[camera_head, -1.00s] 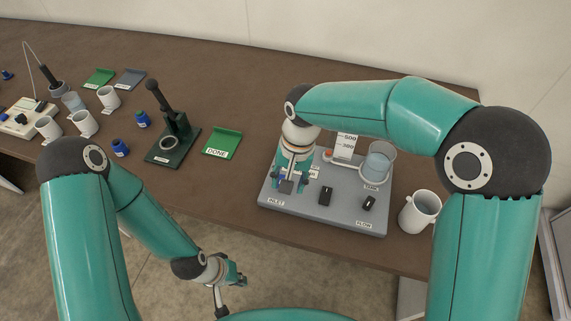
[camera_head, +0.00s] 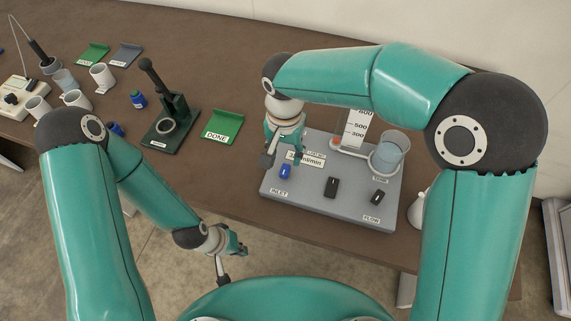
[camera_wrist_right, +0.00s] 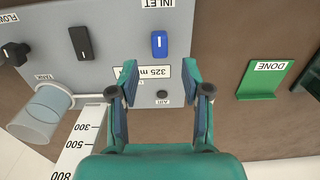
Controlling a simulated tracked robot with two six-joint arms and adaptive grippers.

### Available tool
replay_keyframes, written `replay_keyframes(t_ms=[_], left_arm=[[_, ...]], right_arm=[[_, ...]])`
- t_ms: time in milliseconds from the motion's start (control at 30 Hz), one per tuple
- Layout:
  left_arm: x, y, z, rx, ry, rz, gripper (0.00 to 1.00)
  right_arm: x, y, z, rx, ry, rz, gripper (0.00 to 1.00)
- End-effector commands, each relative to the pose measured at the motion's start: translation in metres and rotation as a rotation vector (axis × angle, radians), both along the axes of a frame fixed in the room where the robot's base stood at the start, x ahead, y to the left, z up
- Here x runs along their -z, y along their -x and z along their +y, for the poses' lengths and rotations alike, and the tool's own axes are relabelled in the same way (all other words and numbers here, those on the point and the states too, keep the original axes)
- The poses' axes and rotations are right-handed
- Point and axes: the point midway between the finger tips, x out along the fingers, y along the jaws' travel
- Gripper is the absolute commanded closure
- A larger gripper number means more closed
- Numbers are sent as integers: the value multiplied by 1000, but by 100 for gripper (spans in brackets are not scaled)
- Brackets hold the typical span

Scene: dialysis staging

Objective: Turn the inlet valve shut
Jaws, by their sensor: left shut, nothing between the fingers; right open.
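The inlet valve is a blue handle (camera_head: 285,171) beside the INLET label (camera_head: 279,192) on the grey board (camera_head: 305,205). In the right wrist view the blue handle (camera_wrist_right: 159,44) stands upright in the picture, with a white mark along it. My right gripper (camera_head: 284,153) is open and empty, behind and apart from the handle in the head view. In the wrist view its fingertips (camera_wrist_right: 160,72) straddle the display label (camera_wrist_right: 150,73), short of the handle. My left gripper (camera_head: 240,247) is shut and empty, in front of the table edge.
A black switch (camera_head: 331,187) and the black FLOW knob (camera_head: 377,197) share the board. A clear tank (camera_head: 389,152) and a scale card (camera_head: 356,127) stand at its back. A green DONE tray (camera_head: 222,126) and a dark stand (camera_head: 170,130) are to the left.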

Motion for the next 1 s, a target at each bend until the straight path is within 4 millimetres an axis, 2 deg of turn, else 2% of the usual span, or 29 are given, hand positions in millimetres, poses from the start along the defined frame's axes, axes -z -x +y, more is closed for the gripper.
replay_keyframes(t_ms=[100,300,500,767,1000], left_arm=[[-3,0,0,0,0,0,100],[-6,0,0,0,0,0,100],[-7,0,0,0,0,0,100],[-6,0,0,0,0,0,100],[-6,0,0,0,0,0,100]], right_arm=[[25,1,-1,0,3,4,52],[53,0,-1,1,2,2,52],[64,0,-1,1,0,1,52],[64,0,-1,1,-1,0,52],[64,0,-1,1,-1,0,92]])
